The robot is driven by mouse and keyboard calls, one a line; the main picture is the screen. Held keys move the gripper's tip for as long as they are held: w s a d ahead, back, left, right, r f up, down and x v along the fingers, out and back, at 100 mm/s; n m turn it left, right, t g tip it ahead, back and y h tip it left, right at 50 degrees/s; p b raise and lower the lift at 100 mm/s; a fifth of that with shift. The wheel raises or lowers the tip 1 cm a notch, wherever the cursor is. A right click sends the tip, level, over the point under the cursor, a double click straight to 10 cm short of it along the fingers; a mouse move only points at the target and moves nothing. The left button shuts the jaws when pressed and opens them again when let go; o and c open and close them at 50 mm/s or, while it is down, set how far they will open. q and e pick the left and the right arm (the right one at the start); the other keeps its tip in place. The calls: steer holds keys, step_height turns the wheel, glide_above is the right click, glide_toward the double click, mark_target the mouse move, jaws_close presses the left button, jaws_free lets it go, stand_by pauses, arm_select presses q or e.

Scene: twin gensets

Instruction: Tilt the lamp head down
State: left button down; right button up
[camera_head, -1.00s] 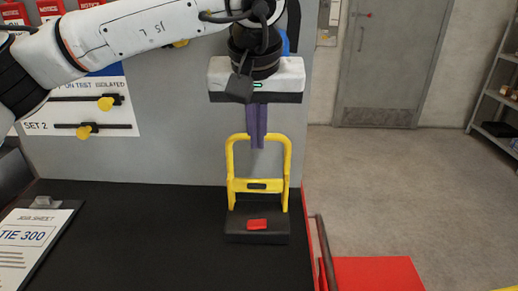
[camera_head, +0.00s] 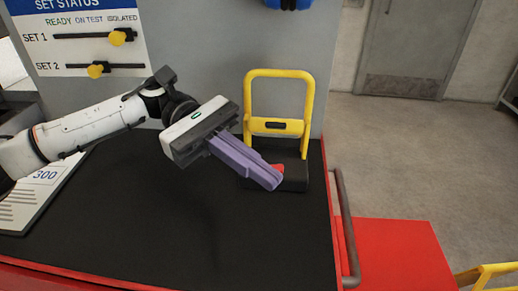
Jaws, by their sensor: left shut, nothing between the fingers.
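The lamp stands on the black bench top near its right end. It has an upright yellow frame (camera_head: 279,75) with a crossbar and slot, a black base (camera_head: 295,176) and a red part (camera_head: 277,168) on the base. I cannot tell which part is the head. My left gripper (camera_head: 268,178) is shut and empty, its purple fingers pointing down and right. Its fingertips overlap the front left of the lamp base in the camera_head view and partly hide the base and red part. I cannot tell whether they touch. My right gripper is not in view.
The black bench top (camera_head: 190,235) is clear in front. A job sheet clipboard (camera_head: 40,195) lies at left. A grey panel behind carries a status board (camera_head: 85,40) with yellow knobs. A rail (camera_head: 345,225) and red surface (camera_head: 390,255) lie at right.

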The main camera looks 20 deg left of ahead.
arm_select(q)
steer(key=w+a+f+n+t+h+b, duration=0.2)
steer(key=a+n+t+h, duration=0.25)
steer(key=n, duration=0.25)
steer(key=n+t+y+b, duration=0.1)
steer(key=n+t+y, duration=0.1)
steer(key=n+t, duration=0.75)
glide_toward(268, 128)
steer(key=shift+n+g+h, duration=0.25)
steer(key=shift+n+g, duration=0.35)
steer(key=shift+n, duration=0.15)
steer(key=x, duration=0.2)
steer(key=p+x, duration=0.1)
steer(key=x, duration=0.1)
steer(key=f+x, duration=0.1)
steer(key=x, duration=0.1)
steer(key=shift+d+r, duration=0.1)
steer(key=shift+d, duration=0.45)
steer(key=shift+w+d+p, duration=0.25)
steer(key=shift+d+p, duration=0.05)
steer(key=shift+d, duration=0.2)
steer(key=shift+w+a+r, duration=0.15)
steer(key=shift+w+r, duration=0.2)
steer(key=shift+r, duration=0.1)
steer(key=shift+w+r+b, duration=0.1)
steer(key=shift+b, duration=0.3)
steer(key=shift+r, duration=0.25)
